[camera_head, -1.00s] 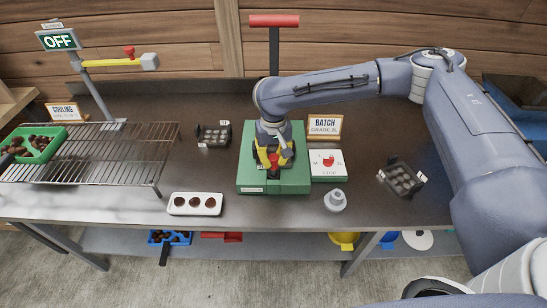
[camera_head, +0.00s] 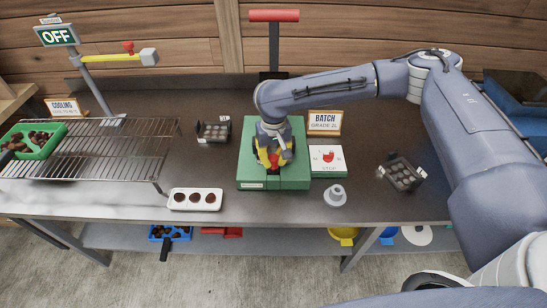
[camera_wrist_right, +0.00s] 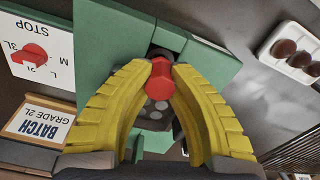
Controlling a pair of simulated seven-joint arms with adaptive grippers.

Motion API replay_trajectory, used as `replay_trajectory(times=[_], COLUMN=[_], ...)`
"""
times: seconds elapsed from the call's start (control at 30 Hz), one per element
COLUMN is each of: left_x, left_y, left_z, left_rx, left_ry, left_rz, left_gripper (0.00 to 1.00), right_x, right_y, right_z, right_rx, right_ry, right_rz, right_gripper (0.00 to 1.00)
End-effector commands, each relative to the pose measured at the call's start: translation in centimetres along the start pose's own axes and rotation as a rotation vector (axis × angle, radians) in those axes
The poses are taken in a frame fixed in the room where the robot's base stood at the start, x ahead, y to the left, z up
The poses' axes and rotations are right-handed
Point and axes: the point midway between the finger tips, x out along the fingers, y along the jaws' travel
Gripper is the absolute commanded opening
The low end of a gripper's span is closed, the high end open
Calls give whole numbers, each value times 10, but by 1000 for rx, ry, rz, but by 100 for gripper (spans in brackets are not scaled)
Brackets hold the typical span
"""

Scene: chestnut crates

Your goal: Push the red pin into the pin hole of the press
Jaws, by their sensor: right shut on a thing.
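The green press (camera_head: 290,176) stands mid-table, with a tall black post and a red handle (camera_head: 273,16) behind it. My right gripper (camera_head: 273,161) is over its front middle, pointing down. Its yellow fingers are shut on the red pin (camera_head: 274,159). In the right wrist view the red head of the pin (camera_wrist_right: 158,85) sits between the two fingertips (camera_wrist_right: 160,72), in front of a dark fitting on the green press (camera_wrist_right: 205,65). The pin hole is hidden, and I cannot tell how far the pin's tip is in it. My left gripper is not in view.
A white dial box (camera_head: 327,170) and a BATCH sign (camera_head: 324,122) stand close to the right of the press. A grey knob-like part (camera_head: 335,195) and a white tray (camera_head: 195,208) are near the front. A wire rack (camera_head: 110,150) is at left. Dark moulds (camera_head: 213,142) lie on both sides.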

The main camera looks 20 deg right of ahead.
Motion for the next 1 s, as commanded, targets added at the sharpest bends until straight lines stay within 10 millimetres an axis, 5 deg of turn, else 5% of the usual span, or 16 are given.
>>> replay_trajectory(times=[0.73, 0.77, 1.0], left_x=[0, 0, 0], left_y=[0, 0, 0], left_z=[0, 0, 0], left_rx=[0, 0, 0], left_ry=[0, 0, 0], left_rz=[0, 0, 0], left_gripper=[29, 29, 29], right_x=[16, 16, 16], right_y=[0, 0, 0], right_z=[0, 0, 0], right_rx=[0, -1, 0], right_ry=[0, 0, 0], right_rz=[1, 1, 1], right_gripper=[0, 19, 42])
